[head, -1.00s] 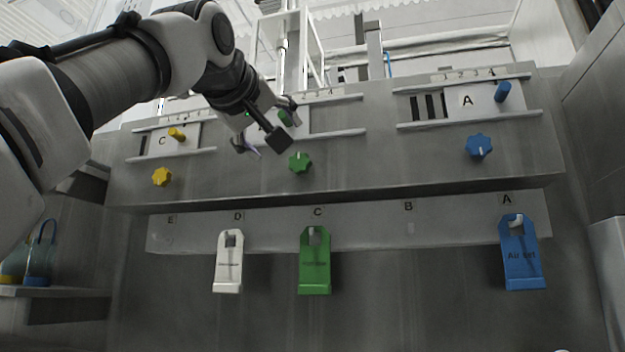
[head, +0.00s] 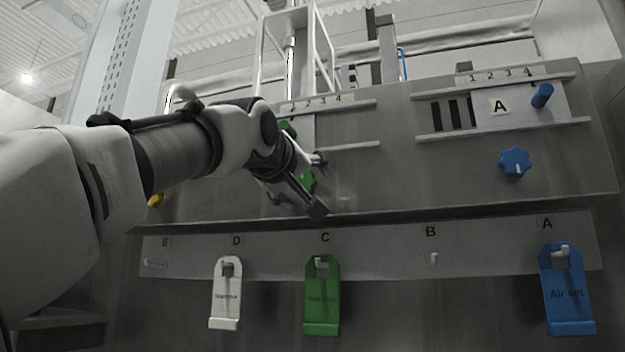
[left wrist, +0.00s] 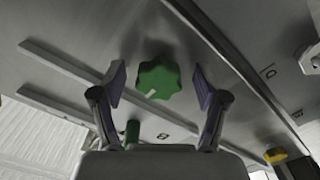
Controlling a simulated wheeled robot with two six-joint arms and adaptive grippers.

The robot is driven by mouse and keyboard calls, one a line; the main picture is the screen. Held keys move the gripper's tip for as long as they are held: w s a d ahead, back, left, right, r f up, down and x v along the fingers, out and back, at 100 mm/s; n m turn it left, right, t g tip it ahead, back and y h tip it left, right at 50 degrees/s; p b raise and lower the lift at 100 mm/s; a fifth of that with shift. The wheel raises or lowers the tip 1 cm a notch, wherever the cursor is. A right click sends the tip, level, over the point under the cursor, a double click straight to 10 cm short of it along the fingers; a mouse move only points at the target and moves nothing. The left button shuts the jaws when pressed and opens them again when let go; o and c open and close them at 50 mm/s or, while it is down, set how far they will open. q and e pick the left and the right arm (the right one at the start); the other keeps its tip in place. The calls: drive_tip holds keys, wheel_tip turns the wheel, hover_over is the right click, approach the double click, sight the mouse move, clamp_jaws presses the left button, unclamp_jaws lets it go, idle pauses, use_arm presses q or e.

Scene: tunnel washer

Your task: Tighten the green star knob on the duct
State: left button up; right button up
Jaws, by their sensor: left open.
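The green star knob (left wrist: 159,78) sits on the grey duct face (left wrist: 60,25). In the left wrist view it lies between the two open fingers of my left gripper (left wrist: 160,85), with a gap on each side. A pale index mark shows on the knob's lower left edge. In the head view my left gripper (head: 318,185) is in front of the green knob (head: 308,181) and hides most of it. My right gripper does not show.
A green tag (head: 322,300), a white tag (head: 225,300) and a blue tag (head: 567,295) hang on a lettered rail below. A blue star knob (head: 514,162) is at the right. A yellow knob (left wrist: 275,155) shows in the left wrist view. Slide rails (head: 505,131) stick out above.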

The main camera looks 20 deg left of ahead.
use_arm(q)
drive_tip(key=shift+s+r, duration=0.15)
drive_tip(key=shift+s, duration=0.2)
drive_tip(key=shift+c, duration=0.4)
drive_tip(key=shift+s, duration=0.25)
drive_tip(key=c, duration=0.5)
drive_tip(key=shift+a, duration=0.1)
drive_tip(key=c, duration=0.6)
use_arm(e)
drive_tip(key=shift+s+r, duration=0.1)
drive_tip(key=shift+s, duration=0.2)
